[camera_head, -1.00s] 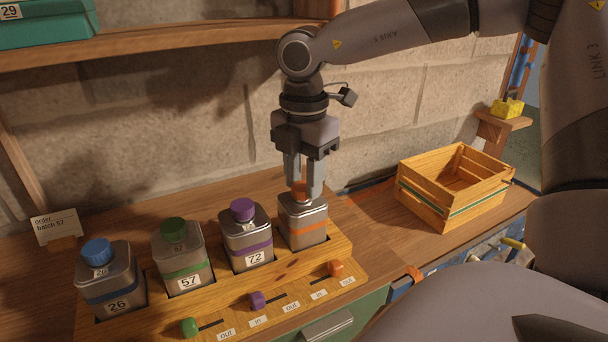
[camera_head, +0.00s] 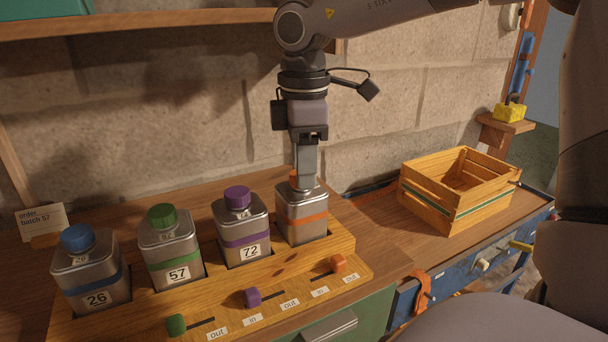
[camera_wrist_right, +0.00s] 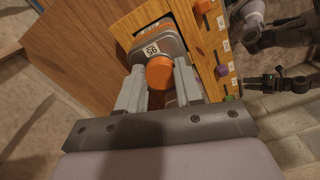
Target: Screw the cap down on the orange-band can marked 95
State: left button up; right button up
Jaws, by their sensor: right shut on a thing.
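The orange-band can (camera_head: 303,214) stands upright in the rightmost slot of the wooden rack. Its top and a number label, upside down, show in the right wrist view (camera_wrist_right: 151,49). The orange cap (camera_wrist_right: 160,73) is on top of the can, and a sliver of it shows in the head view (camera_head: 294,179). My right gripper (camera_head: 302,185) points straight down and is shut on the cap, with one finger on each side in the wrist view (camera_wrist_right: 160,80). How far down the cap sits is hidden. Dark parts, seemingly of my left arm, show at the wrist view's right edge.
Blue-cap can 26 (camera_head: 92,275), green-cap can 57 (camera_head: 172,252) and purple-cap can 72 (camera_head: 241,232) stand left in the rack (camera_head: 290,272). Coloured sliders line its front. A wooden crate (camera_head: 446,208) is at right. A shelf (camera_head: 150,24) runs above.

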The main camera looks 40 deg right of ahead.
jog(key=m, duration=0.3)
jog(key=shift+b, duration=0.4)
jog(key=shift+w+m, duration=0.1)
jog(key=shift+m, duration=1.3)
jog(key=o, duration=1.1)
jog(key=shift+o, duration=0.2)
jog(key=shift+c, duration=0.4)
jog(key=shift+n, duration=0.3)
